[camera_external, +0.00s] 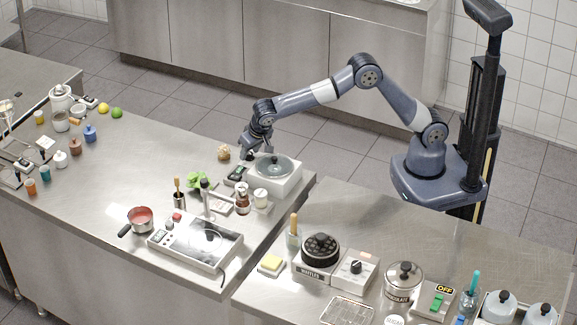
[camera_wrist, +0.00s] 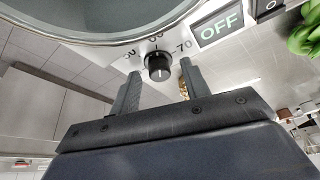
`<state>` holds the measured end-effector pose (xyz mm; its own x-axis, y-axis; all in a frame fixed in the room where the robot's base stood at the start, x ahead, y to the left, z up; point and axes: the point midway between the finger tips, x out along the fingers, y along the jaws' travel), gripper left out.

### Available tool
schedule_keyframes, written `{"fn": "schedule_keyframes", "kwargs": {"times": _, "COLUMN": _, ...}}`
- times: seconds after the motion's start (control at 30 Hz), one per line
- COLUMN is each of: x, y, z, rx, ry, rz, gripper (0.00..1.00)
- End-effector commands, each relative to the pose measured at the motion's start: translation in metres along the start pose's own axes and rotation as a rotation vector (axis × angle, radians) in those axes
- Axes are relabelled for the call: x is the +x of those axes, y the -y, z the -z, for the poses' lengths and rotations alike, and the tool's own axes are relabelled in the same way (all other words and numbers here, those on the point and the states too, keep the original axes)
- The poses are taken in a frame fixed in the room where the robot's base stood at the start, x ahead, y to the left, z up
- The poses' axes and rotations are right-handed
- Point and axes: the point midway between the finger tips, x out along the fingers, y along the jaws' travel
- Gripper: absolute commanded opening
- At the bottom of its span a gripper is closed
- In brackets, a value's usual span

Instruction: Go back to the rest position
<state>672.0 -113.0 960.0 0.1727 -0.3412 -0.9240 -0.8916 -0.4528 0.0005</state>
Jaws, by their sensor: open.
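My gripper (camera_external: 250,145) is at the far side of the left counter, at the white appliance (camera_external: 284,184) with a round lidded pan on top. In the wrist view my gripper (camera_wrist: 158,80) is open, its two fingers on either side of a small black knob (camera_wrist: 159,66) with a dial scale around it. Nothing is held between the fingers. Whether a finger touches the knob cannot be told. An OFF display (camera_wrist: 218,28) sits to the right of the knob. My arm reaches out from its base, bent in a high arch.
Green leaves (camera_external: 198,180), a red-filled saucepan (camera_external: 140,219) and a hotplate (camera_external: 196,242) stand on the left counter. A round brown item (camera_external: 224,153) lies left of my gripper. The right counter holds a waffle maker (camera_external: 319,254) and a lidded pot (camera_external: 403,281). Space above the counters is free.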

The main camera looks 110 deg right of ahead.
Motion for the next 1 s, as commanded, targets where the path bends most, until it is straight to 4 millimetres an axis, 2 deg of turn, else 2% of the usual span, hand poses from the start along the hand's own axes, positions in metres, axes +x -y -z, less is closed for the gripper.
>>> {"fn": "schedule_keyframes", "kwargs": {"times": 0.13, "x": -0.007, "y": 0.001, "z": 0.0, "rx": 0.008, "ry": -0.002, "rz": 0.0, "gripper": 0.44}}
{"fn": "schedule_keyframes", "kwargs": {"times": 0.27, "x": -0.024, "y": 0.001, "z": 0.0, "rx": 0.012, "ry": -0.002, "rz": -0.001, "gripper": 0.44}}
{"fn": "schedule_keyframes", "kwargs": {"times": 0.7, "x": -0.112, "y": 0.002, "z": 0.0, "rx": 0.012, "ry": -0.002, "rz": 0.0, "gripper": 0.44}}
{"fn": "schedule_keyframes", "kwargs": {"times": 0.8, "x": -0.085, "y": 0.0, "z": -0.001, "rx": 0.01, "ry": 0.003, "rz": -0.01, "gripper": 0.44}}
{"fn": "schedule_keyframes", "kwargs": {"times": 1.0, "x": -0.045, "y": 0.0, "z": 0.0, "rx": 0.011, "ry": 0.002, "rz": -0.008, "gripper": 0.44}}
